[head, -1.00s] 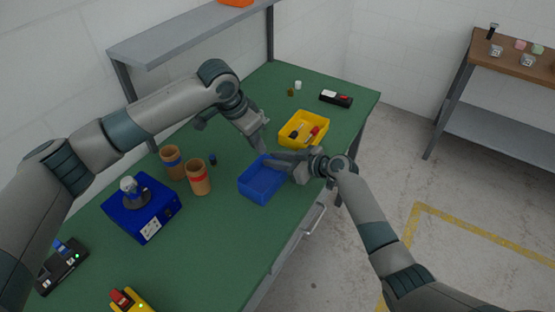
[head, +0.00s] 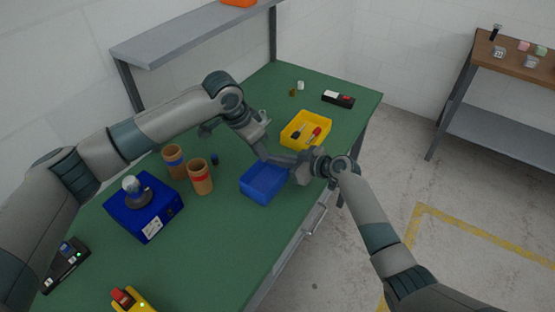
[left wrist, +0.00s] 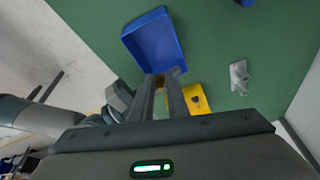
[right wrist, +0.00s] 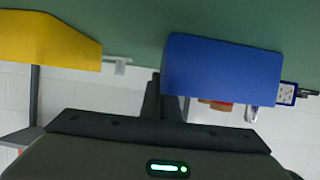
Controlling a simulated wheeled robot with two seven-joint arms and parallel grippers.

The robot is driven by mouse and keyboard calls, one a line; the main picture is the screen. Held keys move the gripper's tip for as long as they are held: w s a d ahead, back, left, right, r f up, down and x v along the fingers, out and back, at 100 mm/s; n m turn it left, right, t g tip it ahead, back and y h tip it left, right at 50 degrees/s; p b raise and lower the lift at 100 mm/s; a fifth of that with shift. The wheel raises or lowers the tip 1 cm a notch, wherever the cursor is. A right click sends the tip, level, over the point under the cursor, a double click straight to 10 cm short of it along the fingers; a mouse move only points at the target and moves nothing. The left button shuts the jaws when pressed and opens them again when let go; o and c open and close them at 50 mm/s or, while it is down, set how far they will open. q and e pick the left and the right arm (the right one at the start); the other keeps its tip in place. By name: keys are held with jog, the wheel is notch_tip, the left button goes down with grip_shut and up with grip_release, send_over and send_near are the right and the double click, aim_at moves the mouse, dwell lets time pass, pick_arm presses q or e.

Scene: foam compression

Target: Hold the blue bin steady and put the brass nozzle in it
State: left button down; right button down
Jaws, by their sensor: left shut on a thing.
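The blue bin (head: 266,184) stands on the green bench and also shows in the left wrist view (left wrist: 152,42) and right wrist view (right wrist: 222,70). My left gripper (head: 263,154) points down at the bin's back edge. It is shut on a small brownish piece, apparently the brass nozzle (left wrist: 179,71), at its fingertips; the fingers hide most of it. My right gripper (head: 278,156) reaches in from the right along the bin's back wall. Its fingers are close together with the wall between them; one fingertip is hidden by the bin (right wrist: 164,98).
A yellow bin (head: 289,143) holding tools stands just behind. Two brown cups (head: 200,180) and a blue device (head: 145,210) are on the left. A black box (head: 338,99) and small pieces lie at the back. The bench front-left of the bin is clear.

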pick_arm(q)
jog(key=shift+f, duration=4.4)
jog(key=c, duration=1.6)
grip_release()
jog(key=shift+c, duration=0.2)
jog(key=shift+r, duration=0.1)
jog(key=v, duration=1.2)
pick_arm(e)
jog(key=c, duration=2.5)
grip_release()
jog(key=o, duration=0.6)
jog(key=shift+c, duration=0.2)
jog(key=shift+s+d, duration=0.1)
jog(key=shift+d, duration=0.05)
